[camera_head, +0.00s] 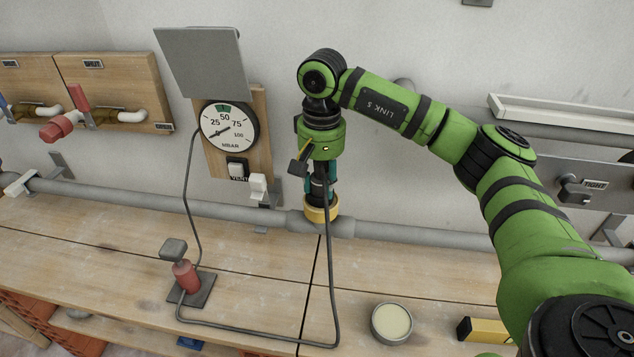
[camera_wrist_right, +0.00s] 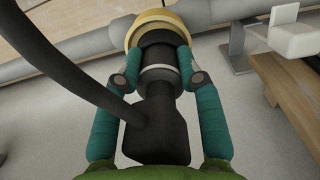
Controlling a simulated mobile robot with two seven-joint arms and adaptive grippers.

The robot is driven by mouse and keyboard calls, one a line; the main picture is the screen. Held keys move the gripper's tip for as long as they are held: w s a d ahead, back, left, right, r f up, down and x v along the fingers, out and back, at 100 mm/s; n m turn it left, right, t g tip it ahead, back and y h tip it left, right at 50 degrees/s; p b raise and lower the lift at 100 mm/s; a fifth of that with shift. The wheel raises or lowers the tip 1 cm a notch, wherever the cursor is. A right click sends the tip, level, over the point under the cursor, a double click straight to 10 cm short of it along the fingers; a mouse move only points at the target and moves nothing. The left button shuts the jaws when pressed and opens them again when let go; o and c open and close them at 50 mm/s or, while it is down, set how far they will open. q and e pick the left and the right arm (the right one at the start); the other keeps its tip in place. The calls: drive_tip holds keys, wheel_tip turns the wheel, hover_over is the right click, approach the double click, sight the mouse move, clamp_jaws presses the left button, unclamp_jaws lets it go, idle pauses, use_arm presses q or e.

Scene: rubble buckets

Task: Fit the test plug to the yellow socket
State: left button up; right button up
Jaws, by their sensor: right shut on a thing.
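My right gripper (camera_head: 320,182) points down at the pipe, its teal fingers shut on both sides of the black test plug (camera_wrist_right: 160,115). A dark hose runs from the plug. The yellow socket (camera_head: 321,212) is a ring on the grey pipe, right below the plug; it also shows at the top of the wrist view (camera_wrist_right: 150,22). The plug's dark front end is lined up with the ring and overlaps its opening. I cannot tell how deep it sits. My left gripper is not in view.
The hose (camera_head: 334,290) loops over the wooden bench to a red hand pump (camera_head: 185,276). A pressure gauge (camera_head: 229,126) hangs on a board behind, with a white lever (camera_head: 258,187) below. A round tin (camera_head: 391,323) and a yellow-black block (camera_head: 485,330) lie front right.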

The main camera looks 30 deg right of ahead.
drive_tip(key=shift+s+d+g, duration=0.3)
drive_tip(key=shift+s+d, duration=0.05)
drive_tip(key=shift+d, duration=0.15)
drive_tip(key=o, duration=1.3)
drive_tip(key=shift+c, duration=0.2)
drive_tip(key=shift+w, duration=0.1)
drive_tip(key=shift+r, duration=0.1)
drive_tip(key=shift+a+r, duration=0.1)
drive_tip(key=shift+r, duration=0.15)
drive_tip(key=r, duration=0.5)
drive_tip(key=s+a+r, duration=0.1)
drive_tip(key=r, duration=0.1)
drive_tip(key=shift+r, duration=0.2)
drive_tip(key=shift+a+r, duration=0.35)
drive_tip(key=shift+r, duration=0.25)
